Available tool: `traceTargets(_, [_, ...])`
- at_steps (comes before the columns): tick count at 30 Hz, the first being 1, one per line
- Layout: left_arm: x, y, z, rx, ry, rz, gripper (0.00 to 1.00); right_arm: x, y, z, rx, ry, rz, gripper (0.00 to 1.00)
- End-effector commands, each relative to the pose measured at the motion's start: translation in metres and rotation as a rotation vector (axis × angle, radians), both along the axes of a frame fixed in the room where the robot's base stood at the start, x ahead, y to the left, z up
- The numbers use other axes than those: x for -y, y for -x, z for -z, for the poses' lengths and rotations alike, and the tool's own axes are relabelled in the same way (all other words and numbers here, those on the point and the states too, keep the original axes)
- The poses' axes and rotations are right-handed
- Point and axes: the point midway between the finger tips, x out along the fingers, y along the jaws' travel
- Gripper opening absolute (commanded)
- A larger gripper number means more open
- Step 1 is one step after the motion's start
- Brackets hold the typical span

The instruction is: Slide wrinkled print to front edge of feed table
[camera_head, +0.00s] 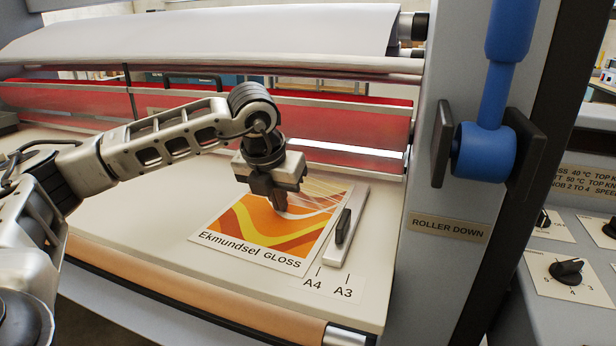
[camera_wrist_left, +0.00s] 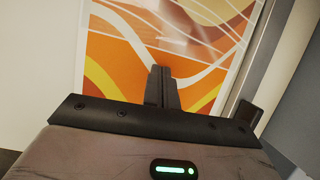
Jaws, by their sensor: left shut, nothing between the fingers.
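The print (camera_head: 262,232), orange, yellow and brown with a white border and the words "Ekmundsel GLOSS", lies on the cream feed table (camera_head: 130,232). Its right side is beside the side guide (camera_head: 343,228). My left gripper (camera_head: 281,206) points down at the print's far part, its fingers shut and empty. In the left wrist view the closed fingers (camera_wrist_left: 161,88) show over the print (camera_wrist_left: 180,45); I cannot tell whether they touch it. The gripper hides part of the print. My right gripper is not in view.
The front roller (camera_head: 190,288) runs along the table's front edge. Behind the print are the red panel and metal bars (camera_head: 350,115). The grey side housing (camera_head: 425,265), with a blue lever (camera_head: 487,150), stands right. The table left of the print is clear.

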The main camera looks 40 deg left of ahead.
Motion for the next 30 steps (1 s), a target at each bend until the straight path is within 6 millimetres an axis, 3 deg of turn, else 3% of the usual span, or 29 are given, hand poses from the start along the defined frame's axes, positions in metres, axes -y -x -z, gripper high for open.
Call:
traceTargets(15, [0.014,0.035,0.005,-0.011,0.0,0.003,0.0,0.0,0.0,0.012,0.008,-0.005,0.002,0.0])
traceTargets(30, [0.017,0.042,0.005,-0.015,0.002,0.005,0.0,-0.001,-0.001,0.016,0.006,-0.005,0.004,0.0])
